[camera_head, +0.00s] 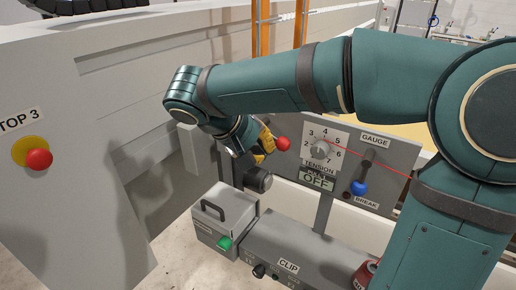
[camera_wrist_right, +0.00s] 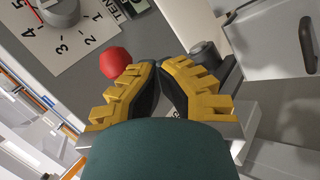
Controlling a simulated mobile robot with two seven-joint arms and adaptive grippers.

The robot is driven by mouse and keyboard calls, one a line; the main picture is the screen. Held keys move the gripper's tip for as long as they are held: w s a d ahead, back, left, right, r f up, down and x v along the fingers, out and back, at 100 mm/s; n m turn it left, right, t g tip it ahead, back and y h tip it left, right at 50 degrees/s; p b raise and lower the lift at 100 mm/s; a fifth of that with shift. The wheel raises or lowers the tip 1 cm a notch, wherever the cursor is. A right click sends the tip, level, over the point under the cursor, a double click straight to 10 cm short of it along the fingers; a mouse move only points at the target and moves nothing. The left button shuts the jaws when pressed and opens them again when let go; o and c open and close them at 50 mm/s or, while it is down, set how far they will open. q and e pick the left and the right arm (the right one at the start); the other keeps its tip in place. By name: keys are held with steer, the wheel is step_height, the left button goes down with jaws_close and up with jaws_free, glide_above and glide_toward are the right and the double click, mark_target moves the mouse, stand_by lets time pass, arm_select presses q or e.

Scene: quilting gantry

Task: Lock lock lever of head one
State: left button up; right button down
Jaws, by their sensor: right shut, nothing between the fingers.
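A round red knob (camera_head: 283,143), which looks like the lever's end, stands out at the left edge of the grey head panel (camera_head: 338,190). It also shows in the wrist view (camera_wrist_right: 115,62), beside the left finger; its stem is hidden. My right gripper (camera_head: 268,147), with yellow fingers, is shut and empty just left of the knob in the head view. In the wrist view its fingertips (camera_wrist_right: 159,66) meet, and I cannot tell whether a finger touches the knob. My left gripper is out of view.
A tension dial (camera_head: 320,149) and a blue knob (camera_head: 359,188) are on the panel. A dark cylinder (camera_head: 258,180) is below my gripper. A grey box with a handle (camera_head: 222,222) and a green button (camera_head: 224,243) stands lower left. A red stop button (camera_head: 38,160) is far left.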

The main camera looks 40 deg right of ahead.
steer(key=shift+d+r, duration=0.15)
steer(key=shift+r, duration=0.05)
steer(key=shift+r+p, duration=0.6)
steer(key=shift+r, duration=0.25)
steer(key=shift+f, duration=0.1)
